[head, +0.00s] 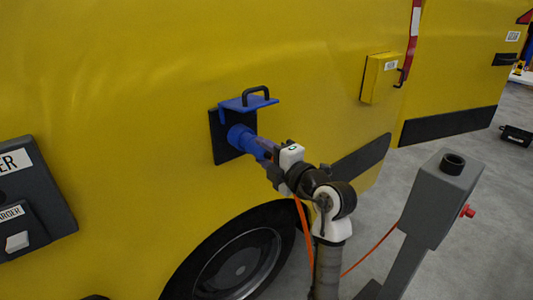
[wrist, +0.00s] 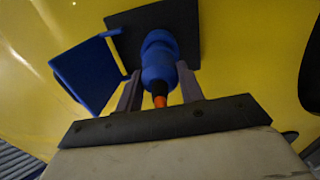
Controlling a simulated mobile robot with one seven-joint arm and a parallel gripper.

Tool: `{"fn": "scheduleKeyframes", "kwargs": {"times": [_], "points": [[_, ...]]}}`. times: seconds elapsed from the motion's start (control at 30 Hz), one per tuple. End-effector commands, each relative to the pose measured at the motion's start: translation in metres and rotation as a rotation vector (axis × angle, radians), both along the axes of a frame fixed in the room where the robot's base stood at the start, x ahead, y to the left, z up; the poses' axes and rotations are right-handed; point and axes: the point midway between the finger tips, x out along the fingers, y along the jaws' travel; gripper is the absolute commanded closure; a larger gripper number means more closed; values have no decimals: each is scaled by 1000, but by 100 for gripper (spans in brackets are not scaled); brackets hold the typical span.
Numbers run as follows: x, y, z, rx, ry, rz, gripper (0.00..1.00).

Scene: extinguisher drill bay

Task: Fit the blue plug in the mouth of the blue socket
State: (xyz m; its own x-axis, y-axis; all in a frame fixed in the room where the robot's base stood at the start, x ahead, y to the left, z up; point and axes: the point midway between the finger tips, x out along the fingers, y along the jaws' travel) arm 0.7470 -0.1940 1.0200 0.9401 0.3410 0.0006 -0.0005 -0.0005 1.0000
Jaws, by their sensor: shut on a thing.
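The blue socket (head: 239,136) sits on a black plate (head: 223,150) on the yellow vehicle side. Its blue lid (head: 249,103), with a dark handle, is raised above the mouth. My gripper (head: 266,148) is shut on the blue plug (wrist: 158,72), with one grey finger on each side of it in the wrist view. The plug points at the plate and lines up with the socket, appearing to meet its mouth. The plug hides most of the mouth, so I cannot tell how deep it sits. An orange cable (wrist: 160,101) leaves the plug's back end.
The cable (head: 304,232) hangs below my gripper and runs toward a grey post (head: 437,200) at the right. A wheel (head: 240,262) is below the socket. A yellow box (head: 380,78) and a grey panel (head: 30,190) stick out from the vehicle.

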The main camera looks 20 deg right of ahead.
Motion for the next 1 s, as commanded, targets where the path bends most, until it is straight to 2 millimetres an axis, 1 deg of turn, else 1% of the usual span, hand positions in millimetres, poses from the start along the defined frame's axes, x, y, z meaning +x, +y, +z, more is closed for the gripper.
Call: {"fn": "scheduleKeyframes", "kwargs": {"times": [1.0], "points": [[19, 7, 1, 0, -1, 1, 90]]}}
